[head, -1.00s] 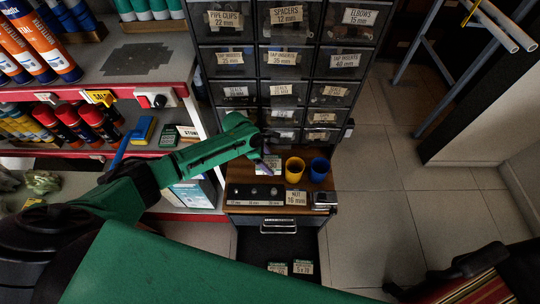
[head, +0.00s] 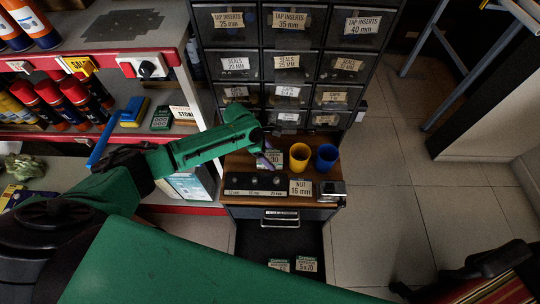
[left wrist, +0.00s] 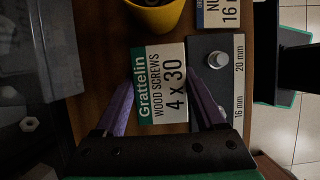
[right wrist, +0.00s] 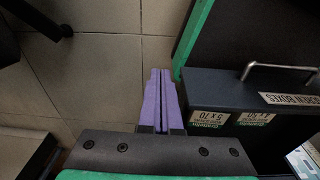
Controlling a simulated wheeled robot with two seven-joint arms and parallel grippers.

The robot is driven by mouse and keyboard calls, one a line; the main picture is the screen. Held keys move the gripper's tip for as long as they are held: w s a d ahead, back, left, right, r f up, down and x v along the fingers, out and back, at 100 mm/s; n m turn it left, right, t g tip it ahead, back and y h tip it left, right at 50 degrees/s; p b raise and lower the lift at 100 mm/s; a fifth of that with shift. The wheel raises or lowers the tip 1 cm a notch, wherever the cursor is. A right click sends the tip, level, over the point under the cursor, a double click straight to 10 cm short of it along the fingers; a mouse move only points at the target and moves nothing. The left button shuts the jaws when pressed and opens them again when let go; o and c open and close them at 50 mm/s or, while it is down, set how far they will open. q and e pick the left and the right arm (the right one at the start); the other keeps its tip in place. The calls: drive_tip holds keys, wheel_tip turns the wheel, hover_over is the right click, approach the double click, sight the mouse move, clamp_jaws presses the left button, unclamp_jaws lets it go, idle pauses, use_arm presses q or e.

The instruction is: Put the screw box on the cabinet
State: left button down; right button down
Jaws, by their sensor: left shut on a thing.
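The screw box (head: 274,160), green and white and labelled 4 x 30, is at the wooden top (head: 238,164) of the small cabinet, left of the yellow cup. My left gripper (head: 266,155) is shut on it. In the left wrist view the screw box (left wrist: 160,82) sits between the purple fingers (left wrist: 163,95). I cannot tell whether its underside touches the top. My right gripper (right wrist: 159,95) shows in the right wrist view, its purple fingers together and empty, beside the open drawer.
A yellow cup (head: 299,157), a blue cup (head: 326,158), a dark size strip (head: 254,187) and a nut box (head: 301,188) stand on the cabinet top. The open drawer (head: 275,240) holds two screw boxes (right wrist: 207,118). Bin drawers (head: 287,65) rise behind.

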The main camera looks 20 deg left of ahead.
sight(268, 156)
use_arm(q)
drive_tip(key=shift+f, duration=0.6)
unclamp_jaws()
drive_tip(key=v, duration=0.7)
drive_tip(key=shift+a+r, duration=0.15)
drive_tip(key=shift+r, duration=0.05)
